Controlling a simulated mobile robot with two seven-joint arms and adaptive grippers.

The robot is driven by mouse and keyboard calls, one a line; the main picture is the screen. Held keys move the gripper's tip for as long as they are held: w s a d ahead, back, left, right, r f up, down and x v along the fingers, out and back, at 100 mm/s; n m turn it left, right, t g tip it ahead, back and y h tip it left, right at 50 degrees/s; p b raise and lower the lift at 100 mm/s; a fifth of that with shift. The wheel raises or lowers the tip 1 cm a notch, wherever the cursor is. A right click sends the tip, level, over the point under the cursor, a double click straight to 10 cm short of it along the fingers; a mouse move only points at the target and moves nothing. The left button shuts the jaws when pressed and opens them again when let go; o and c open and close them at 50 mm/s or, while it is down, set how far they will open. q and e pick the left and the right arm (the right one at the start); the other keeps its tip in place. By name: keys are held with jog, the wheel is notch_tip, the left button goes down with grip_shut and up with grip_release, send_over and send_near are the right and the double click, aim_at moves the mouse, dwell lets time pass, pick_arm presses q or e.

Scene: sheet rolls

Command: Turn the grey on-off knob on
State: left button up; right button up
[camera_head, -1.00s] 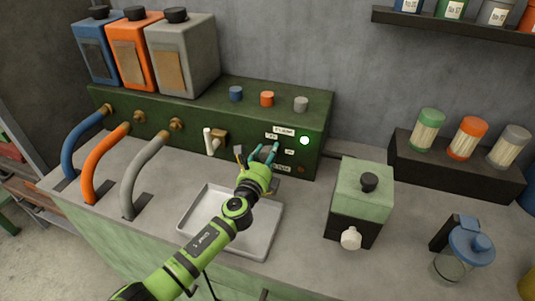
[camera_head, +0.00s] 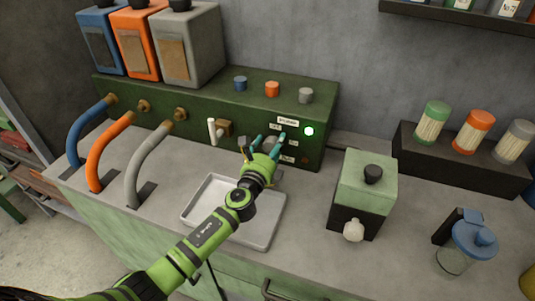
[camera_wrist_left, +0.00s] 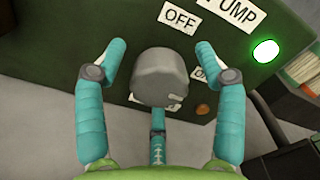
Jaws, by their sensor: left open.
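The grey on-off knob (camera_wrist_left: 160,77) is on the front panel of the green machine (camera_head: 200,115). In the left wrist view it stands between my left gripper's teal fingers, with visible gaps to the two side fingers. A pale mark shows on its lower right edge. An "OFF" label (camera_wrist_left: 180,18) is above it, and a label that seems to read "ON" (camera_wrist_left: 203,74) is at its right, partly hidden. My left gripper (camera_head: 265,143) is open at the panel and largely hides the knob in the head view. My right gripper is not in view.
A green light (camera_head: 308,131) glows on the panel. A pale tray (camera_head: 265,240) lies below my left arm. A white-handled tap (camera_head: 212,131) is left of the gripper. A green-and-black box (camera_head: 366,185) stands to the right, and three coloured knobs top the machine.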

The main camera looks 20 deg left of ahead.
pick_arm(q)
jog(key=s, duration=1.1)
jog(key=shift+s+a, duration=0.15)
jog(key=shift+s, duration=0.2)
